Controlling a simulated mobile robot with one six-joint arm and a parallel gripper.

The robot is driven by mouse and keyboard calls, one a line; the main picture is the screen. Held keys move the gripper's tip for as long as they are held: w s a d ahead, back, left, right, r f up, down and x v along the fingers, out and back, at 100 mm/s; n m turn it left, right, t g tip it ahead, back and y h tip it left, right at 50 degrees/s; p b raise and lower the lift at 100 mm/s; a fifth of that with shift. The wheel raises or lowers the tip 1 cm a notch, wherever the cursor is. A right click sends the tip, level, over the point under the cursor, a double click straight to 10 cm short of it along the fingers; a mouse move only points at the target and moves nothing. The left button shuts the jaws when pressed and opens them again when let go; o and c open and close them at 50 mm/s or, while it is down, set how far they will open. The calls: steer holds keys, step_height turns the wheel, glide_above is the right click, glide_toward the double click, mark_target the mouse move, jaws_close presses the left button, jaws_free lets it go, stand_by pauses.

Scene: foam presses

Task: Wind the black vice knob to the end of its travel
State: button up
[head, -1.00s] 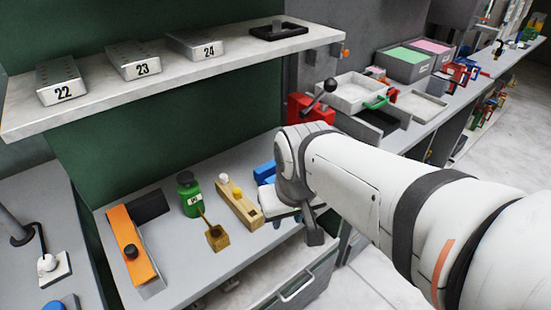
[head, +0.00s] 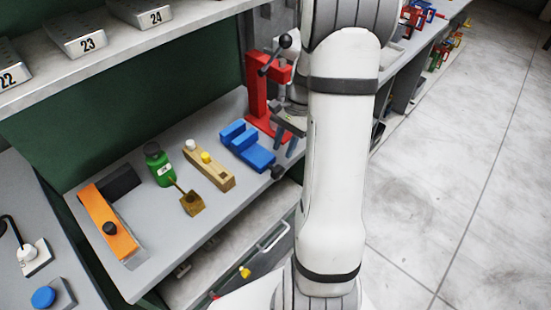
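The blue vice (head: 247,150) lies on the grey bench top, near its right front edge. Its black knob (head: 278,171) sticks out at the vice's right end, towards the bench edge. My gripper (head: 287,142) hangs above and just behind the knob, in front of the red press. Its two grey fingers look spread with nothing between them, and they look apart from the knob. My arm hides part of the gripper's body.
A red press (head: 257,92) with a black-ball lever stands behind the vice. Left of it are a wooden block (head: 208,168), a brass box (head: 192,203), a green bottle (head: 158,165) and an orange tool (head: 108,220). A shelf (head: 190,35) hangs above; floor is open at right.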

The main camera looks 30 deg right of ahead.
mark_target(278, 166)
steer(key=x, duration=0.8)
steer(key=shift+w+d+p, duration=0.1)
steer(key=shift+d+p, duration=0.05)
steer(key=shift+p, duration=0.2)
steer(key=shift+c, duration=0.5)
steer(key=shift+d, duration=0.1)
jaws_close()
